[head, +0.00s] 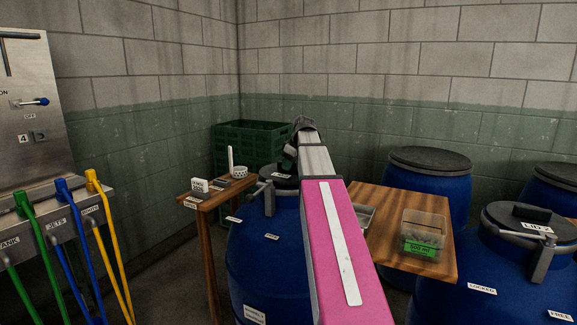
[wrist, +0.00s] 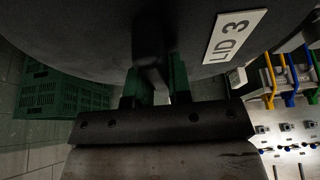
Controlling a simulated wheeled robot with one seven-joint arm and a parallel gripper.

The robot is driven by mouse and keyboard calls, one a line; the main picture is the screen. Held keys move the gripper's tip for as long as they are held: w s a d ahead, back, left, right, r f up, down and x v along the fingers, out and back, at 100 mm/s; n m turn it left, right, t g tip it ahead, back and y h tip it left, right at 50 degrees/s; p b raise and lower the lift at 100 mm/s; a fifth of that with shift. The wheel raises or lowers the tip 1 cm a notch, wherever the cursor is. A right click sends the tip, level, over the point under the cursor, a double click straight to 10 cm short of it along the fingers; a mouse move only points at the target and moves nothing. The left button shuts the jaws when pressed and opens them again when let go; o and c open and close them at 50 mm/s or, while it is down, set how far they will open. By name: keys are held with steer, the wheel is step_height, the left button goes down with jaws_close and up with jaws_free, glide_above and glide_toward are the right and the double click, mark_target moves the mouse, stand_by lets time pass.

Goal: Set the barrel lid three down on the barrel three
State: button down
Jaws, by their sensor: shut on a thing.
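The lid marked LID 3 (wrist: 90,35) fills the top of the wrist view as a dark disc. My gripper (wrist: 152,88) is shut on the upright grip (wrist: 150,62) of this lid. In the head view a blue barrel (head: 262,260) stands left of my pink arm; I take it for barrel three, but its front label is too small to read surely. Part of a dark round top (head: 284,181) shows at this barrel's mouth, beside a grey clamp lever (head: 266,196). My arm hides the rest, so I cannot tell whether lid and barrel touch.
A barrel with a clamped lid (head: 535,220) stands at right, with other lidded barrels (head: 428,160) behind. A wooden table (head: 390,250) bears a clear bin (head: 424,232). A small table (head: 205,203), green crate (head: 235,135) and coloured lever handles (head: 100,215) lie left.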

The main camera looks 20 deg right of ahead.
steer(key=shift+f, duration=0.35)
steer(key=shift+f, duration=0.25)
steer(key=c, duration=1)
jaws_free()
steer(key=shift+c, duration=0.2)
steer(key=v, duration=1.3)
steer(key=shift+r, duration=0.2)
steer(key=shift+w+a, duration=0.1)
steer(key=shift+a, duration=0.05)
